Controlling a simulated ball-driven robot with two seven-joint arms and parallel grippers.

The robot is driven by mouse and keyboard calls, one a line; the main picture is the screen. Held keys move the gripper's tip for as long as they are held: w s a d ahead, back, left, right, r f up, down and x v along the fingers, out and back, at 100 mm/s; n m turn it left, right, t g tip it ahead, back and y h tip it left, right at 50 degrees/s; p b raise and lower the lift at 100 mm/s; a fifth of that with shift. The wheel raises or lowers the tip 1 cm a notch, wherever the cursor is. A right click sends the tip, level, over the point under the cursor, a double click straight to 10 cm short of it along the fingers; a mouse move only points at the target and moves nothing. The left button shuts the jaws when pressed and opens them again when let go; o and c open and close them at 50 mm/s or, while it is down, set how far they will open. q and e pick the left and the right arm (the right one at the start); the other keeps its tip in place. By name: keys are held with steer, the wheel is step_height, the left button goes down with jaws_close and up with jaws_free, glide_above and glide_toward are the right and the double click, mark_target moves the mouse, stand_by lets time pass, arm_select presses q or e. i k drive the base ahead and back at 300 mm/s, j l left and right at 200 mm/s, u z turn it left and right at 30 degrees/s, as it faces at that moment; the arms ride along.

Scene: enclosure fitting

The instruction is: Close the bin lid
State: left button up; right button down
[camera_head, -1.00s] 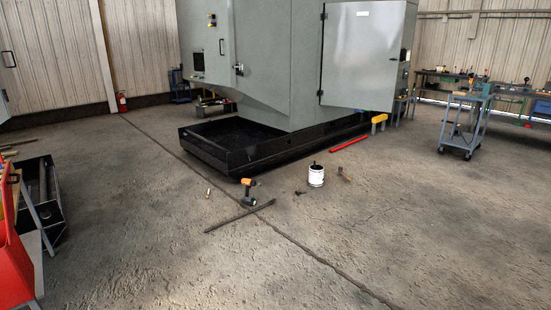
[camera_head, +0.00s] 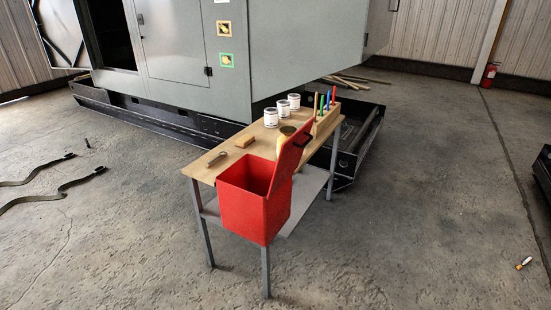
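A red bin (camera_head: 243,207) sits at the front end of a small wooden-topped table in the middle of the head view. Neither of my grippers shows in the head view.
The table (camera_head: 207,169) holds white cans (camera_head: 271,117), a wooden block (camera_head: 251,136), a small tool (camera_head: 217,158) and a rack of coloured tools (camera_head: 327,112). A large grey machine (camera_head: 185,60) stands behind. Straps (camera_head: 60,186) lie at left. The floor in front is clear.

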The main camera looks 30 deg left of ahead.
mark_target(290, 153)
steer(key=i+u, duration=0.45)
steer(key=i, duration=0.15)
steer(key=i+l+u, duration=0.15)
steer(key=i+u, duration=0.3)
steer(key=i, duration=0.2)
steer(key=i+j+u, duration=0.1)
steer(key=j, duration=0.25)
steer(key=i, duration=0.1)
